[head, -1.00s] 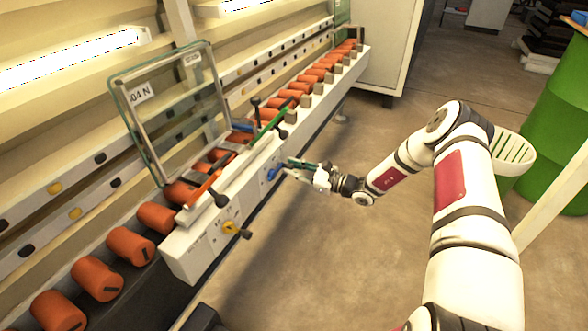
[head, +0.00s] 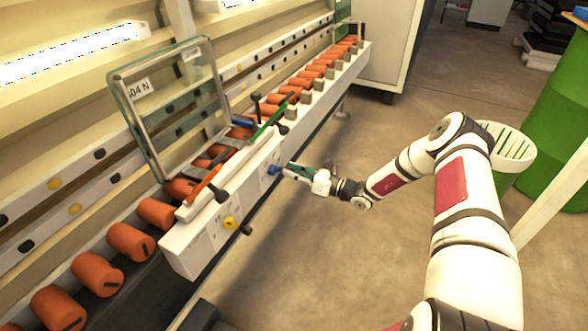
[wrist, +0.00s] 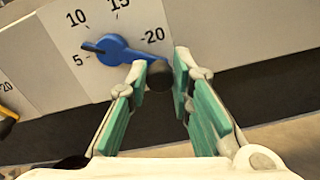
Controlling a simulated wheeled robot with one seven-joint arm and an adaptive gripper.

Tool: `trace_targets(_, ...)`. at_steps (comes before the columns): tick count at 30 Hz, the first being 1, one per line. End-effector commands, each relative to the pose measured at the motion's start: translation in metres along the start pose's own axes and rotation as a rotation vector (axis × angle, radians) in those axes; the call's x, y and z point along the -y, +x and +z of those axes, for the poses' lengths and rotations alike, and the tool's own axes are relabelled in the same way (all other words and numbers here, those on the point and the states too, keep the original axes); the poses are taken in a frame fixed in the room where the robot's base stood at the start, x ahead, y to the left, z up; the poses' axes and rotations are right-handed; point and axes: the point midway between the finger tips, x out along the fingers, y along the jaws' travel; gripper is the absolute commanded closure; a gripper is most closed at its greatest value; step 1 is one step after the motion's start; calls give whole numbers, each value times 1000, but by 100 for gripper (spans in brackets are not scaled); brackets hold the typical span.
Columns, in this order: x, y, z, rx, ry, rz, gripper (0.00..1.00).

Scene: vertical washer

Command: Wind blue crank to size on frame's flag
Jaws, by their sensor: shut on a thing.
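The blue crank (head: 271,169) sits on the front panel of the white rail box, and it fills the upper middle of the wrist view (wrist: 112,50). Its pointer lies to the left between 5 and 10 on the dial. Its arm runs right to a black knob (wrist: 158,76). My gripper (head: 287,171) is at the crank, its teal-padded fingers (wrist: 166,78) shut on the black knob. The glass frame (head: 157,150) stands tilted up over the rollers. Its flag (head: 139,89) reads "04 N"; a smaller label (head: 192,50) is unreadable.
A yellow crank (head: 231,223) is on the same panel, left of the blue one. Orange rollers (head: 128,241) line the conveyor. Red (head: 203,185) and green (head: 266,125) levers stand on the box. A green barrel (head: 555,130) is at right. The floor beside the panel is clear.

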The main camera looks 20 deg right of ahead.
Motion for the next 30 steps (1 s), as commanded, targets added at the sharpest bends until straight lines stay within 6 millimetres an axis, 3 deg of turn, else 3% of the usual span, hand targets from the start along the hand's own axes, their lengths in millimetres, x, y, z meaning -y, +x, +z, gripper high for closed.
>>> trace_targets(15, -8, -1, -20, -2, 390, -2, 100)
trace_targets(30, -11, -1, -24, -1, 497, -2, 100)
